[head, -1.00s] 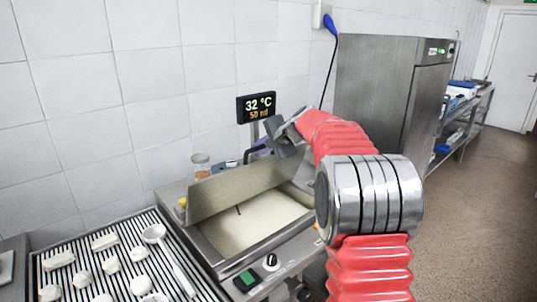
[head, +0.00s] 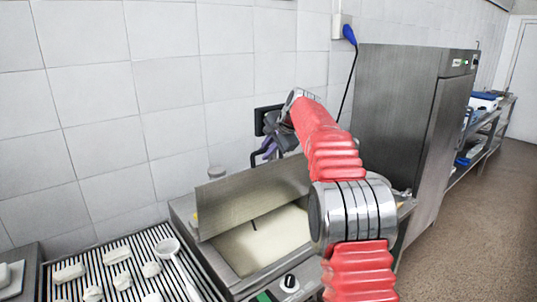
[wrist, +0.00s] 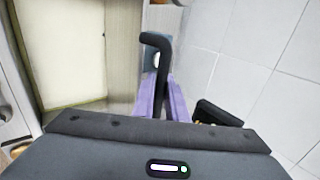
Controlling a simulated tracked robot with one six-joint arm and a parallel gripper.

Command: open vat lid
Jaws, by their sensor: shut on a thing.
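The vat (head: 268,282) is a steel box with cream-coloured liquid inside. Its steel lid (head: 245,202) stands raised and tilted at the back of the opening, and the liquid shows in front of it. My gripper (head: 268,150) is above the lid's back side, with purple fingers. In the wrist view my gripper (wrist: 162,100) is shut on the dark bent lid handle (wrist: 156,42). Part of the handle is hidden between the fingers. The liquid also shows at the left of the wrist view.
A slatted rack (head: 135,262) with white pieces and a ladle (head: 172,255) lies left of the vat. A jar (head: 216,172) stands behind the lid, near the tiled wall. A dark display (head: 262,118) is behind my gripper. A steel cabinet (head: 400,120) stands at the right.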

